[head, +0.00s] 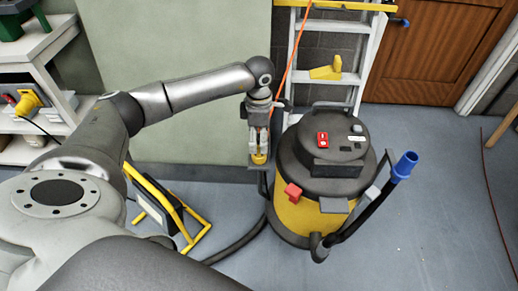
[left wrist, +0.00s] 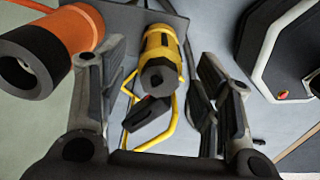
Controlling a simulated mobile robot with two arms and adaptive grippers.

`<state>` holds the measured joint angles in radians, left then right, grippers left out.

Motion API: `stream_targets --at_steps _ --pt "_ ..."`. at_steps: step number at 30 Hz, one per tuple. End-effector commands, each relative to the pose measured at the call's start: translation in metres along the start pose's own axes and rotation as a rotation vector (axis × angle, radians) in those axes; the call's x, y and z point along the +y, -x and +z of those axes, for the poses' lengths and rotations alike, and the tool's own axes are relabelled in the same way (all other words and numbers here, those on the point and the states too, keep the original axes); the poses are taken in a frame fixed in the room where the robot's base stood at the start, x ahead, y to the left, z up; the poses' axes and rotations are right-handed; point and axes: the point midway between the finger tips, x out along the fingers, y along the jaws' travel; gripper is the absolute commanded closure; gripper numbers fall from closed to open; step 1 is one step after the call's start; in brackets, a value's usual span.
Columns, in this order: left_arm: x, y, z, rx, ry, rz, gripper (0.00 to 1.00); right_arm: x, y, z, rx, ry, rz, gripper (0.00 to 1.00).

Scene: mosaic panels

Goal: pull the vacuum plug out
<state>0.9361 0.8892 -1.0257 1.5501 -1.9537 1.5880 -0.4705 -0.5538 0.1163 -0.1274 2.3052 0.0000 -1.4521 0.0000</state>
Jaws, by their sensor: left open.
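The vacuum (head: 300,213), a yellow drum with a black lid, stands on the floor right of centre in the head view. A yellow piece with a black end, which looks like the plug (head: 259,158), sits just below my left gripper (head: 259,145). In the left wrist view this plug (left wrist: 161,46) shows between the two fingers of my left gripper (left wrist: 160,65), with gaps on both sides. The left gripper is open and points down. The fingers partly hide the plug in the head view, and its contacts are hidden. My right gripper is not in view.
An orange cylinder (left wrist: 55,55) with a dark open end is close left of the fingers. An orange cord (head: 290,55) hangs before the ladder (head: 355,79). A black hose (head: 238,243) lies on the floor. A yellow-framed stand (head: 186,220) is at left. Floor at right is mostly clear.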

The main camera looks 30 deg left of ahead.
Motion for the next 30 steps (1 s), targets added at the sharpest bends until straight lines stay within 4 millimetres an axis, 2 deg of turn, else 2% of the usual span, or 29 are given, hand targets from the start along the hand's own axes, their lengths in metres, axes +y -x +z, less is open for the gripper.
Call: stream_targets --at_steps 8,15,30 --pt "0.000 -0.027 0.001 -0.001 0.000 0.001 0.41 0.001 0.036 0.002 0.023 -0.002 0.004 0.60" --pt "0.000 -0.042 0.001 -0.001 -0.001 0.001 0.41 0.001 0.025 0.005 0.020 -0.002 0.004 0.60" --pt "0.000 -0.043 0.001 -0.001 -0.001 0.001 0.41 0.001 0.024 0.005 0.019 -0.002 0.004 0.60"
